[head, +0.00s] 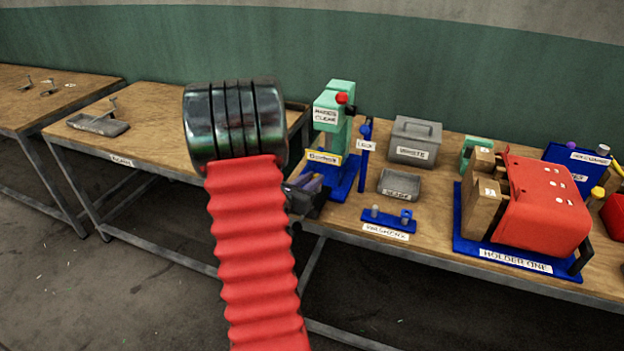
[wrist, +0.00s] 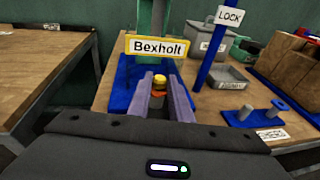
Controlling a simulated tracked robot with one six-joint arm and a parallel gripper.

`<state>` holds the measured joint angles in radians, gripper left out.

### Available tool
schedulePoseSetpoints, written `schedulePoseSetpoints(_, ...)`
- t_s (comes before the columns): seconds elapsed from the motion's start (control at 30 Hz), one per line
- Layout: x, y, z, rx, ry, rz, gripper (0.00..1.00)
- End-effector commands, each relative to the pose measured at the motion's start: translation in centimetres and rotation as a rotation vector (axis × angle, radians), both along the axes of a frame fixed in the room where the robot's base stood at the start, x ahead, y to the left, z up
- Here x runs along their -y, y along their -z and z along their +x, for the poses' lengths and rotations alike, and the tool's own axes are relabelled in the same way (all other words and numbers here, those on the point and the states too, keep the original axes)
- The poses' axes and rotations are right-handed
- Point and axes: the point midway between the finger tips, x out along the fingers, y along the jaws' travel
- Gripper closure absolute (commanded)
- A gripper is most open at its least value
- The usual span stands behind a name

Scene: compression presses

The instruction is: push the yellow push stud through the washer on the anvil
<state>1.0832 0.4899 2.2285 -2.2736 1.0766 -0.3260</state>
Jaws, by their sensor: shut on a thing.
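My gripper (wrist: 162,105) is seen from behind in the wrist view, its two grey-purple fingers pointing toward the press. It is shut on the yellow push stud (wrist: 159,80), whose top shows between the fingers. An orange-red part (wrist: 159,95) shows just below the yellow top; I cannot tell what it is. The green press (head: 334,110) stands on a blue base (head: 338,178) and has a "Bexholt" plate (wrist: 158,46). In the head view my gripper (head: 312,184) is at the press base's front left. I cannot make out the anvil or washer.
A blue LOCK post (head: 365,155) stands just right of the press. Further right are a grey lidded bin (head: 415,150), a grey tray (head: 399,185), a blue peg stand (head: 388,223) and a red holder unit (head: 545,205). The left bench (head: 160,125) is mostly clear.

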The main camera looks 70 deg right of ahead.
Motion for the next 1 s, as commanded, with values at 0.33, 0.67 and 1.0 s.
schedulePoseSetpoints(0.33,0.0,0.4,0.0,0.000,0.000,0.000,0.72)
schedulePoseSetpoints(0.67,0.0,0.4,0.0,0.000,0.000,0.000,0.60)
schedulePoseSetpoints(1.0,-1.4,0.1,0.5,0.001,-0.003,0.001,0.60)
